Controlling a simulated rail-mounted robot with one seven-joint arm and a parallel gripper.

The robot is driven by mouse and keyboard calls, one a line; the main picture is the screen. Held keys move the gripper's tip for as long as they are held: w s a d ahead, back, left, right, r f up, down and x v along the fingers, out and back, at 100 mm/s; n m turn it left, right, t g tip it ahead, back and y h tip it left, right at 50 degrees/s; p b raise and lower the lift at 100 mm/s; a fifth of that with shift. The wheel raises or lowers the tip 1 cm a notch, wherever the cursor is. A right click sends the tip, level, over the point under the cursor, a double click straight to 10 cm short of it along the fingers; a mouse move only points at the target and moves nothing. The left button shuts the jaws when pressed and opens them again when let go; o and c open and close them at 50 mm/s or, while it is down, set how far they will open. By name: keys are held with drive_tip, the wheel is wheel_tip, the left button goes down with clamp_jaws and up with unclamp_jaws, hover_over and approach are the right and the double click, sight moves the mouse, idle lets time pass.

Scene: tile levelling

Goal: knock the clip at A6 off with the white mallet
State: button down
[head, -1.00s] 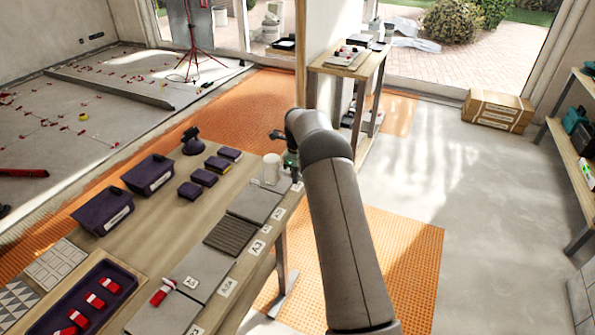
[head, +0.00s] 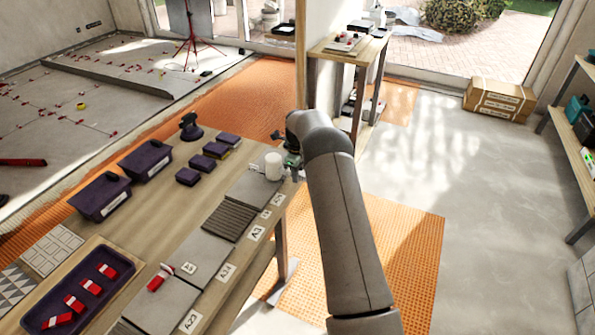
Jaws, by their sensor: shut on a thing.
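A red-and-white clip (head: 160,278) stands on a grey tile at the near end of the workbench, beside a small label. Label print is too small to read surely, so I cannot confirm this is A6. My gripper (head: 291,164) is at the far end of the tile row, partly hidden by my arm. It is shut on the white mallet, whose white cylindrical head (head: 273,167) shows to its left, over or beside the farthest tile. The handle is hidden. The mallet head is well apart from the clip.
A purple tray (head: 118,262) with several red-and-white clips lies at the bench's near left. Purple bins (head: 100,197), small purple blocks (head: 203,163) and a dark suction cup (head: 190,127) stand behind the tiles. A wooden post rises beyond my arm. Floor at right is clear.

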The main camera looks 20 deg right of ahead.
drive_tip(key=w+a, duration=0.2)
drive_tip(key=shift+w+a+b, duration=0.4)
drive_tip(key=shift+s+d+r+p, duration=0.25)
drive_tip(key=shift+r+p, duration=0.2)
drive_tip(key=shift+r, duration=0.75)
drive_tip(key=shift+s+d+r+p, duration=0.3)
drive_tip(key=shift+r+p, duration=0.15)
drive_tip(key=shift+r, duration=0.75)
drive_tip(key=shift+s+d+r+p, duration=0.25)
drive_tip(key=shift+r+p, duration=0.2)
drive_tip(key=shift+r, duration=0.75)
